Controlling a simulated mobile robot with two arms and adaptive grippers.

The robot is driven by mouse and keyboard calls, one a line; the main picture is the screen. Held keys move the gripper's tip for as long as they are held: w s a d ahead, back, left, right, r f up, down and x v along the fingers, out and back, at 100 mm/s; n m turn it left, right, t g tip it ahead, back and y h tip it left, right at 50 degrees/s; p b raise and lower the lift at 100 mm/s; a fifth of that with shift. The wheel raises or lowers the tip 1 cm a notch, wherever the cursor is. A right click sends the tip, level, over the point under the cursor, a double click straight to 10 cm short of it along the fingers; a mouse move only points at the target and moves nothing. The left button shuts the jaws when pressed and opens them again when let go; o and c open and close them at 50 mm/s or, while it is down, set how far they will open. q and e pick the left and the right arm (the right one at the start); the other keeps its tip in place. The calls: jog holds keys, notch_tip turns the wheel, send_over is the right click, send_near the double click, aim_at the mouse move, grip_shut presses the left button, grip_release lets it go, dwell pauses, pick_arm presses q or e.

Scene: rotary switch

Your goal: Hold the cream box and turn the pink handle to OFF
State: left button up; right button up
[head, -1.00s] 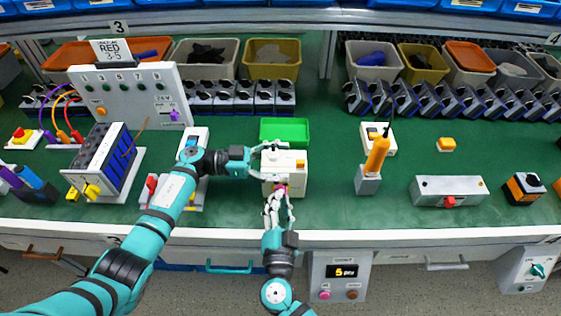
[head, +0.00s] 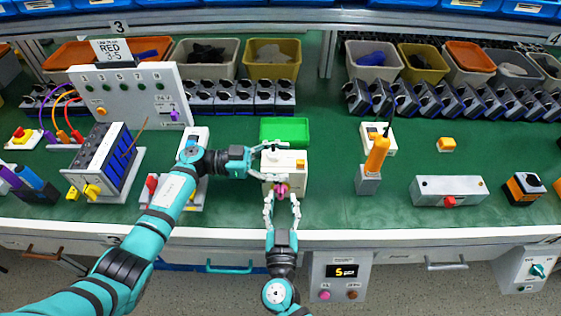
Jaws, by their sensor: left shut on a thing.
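The cream box (head: 296,167) stands on the green bench near its front edge, with a pink handle (head: 281,188) low on its front face. My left gripper (head: 269,161) reaches in from the left and is shut on the cream box at its left side. My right gripper (head: 282,199) comes up from below in front of the box. Its fingers are spread open, one to each side of the pink handle, and show a gap between them. The handle's exact angle and any OFF marking are too small to read.
A green tray (head: 285,131) lies just behind the box. An orange-tipped tool in a grey stand (head: 368,180) and a grey box with a red button (head: 449,191) stand to the right. Bench space between the box and the stand is clear.

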jog(key=shift+s+a, duration=0.2)
jog(key=shift+a, duration=0.15)
jog(key=shift+s+r, duration=0.1)
jog(key=shift+s, duration=2.3)
pick_arm(q)
jog(key=o, duration=1.6)
pick_arm(e)
jog(key=shift+w, duration=0.1)
jog(key=shift+d, duration=0.1)
pick_arm(q)
jog(key=a, duration=0.7)
jog(key=shift+a, duration=0.25)
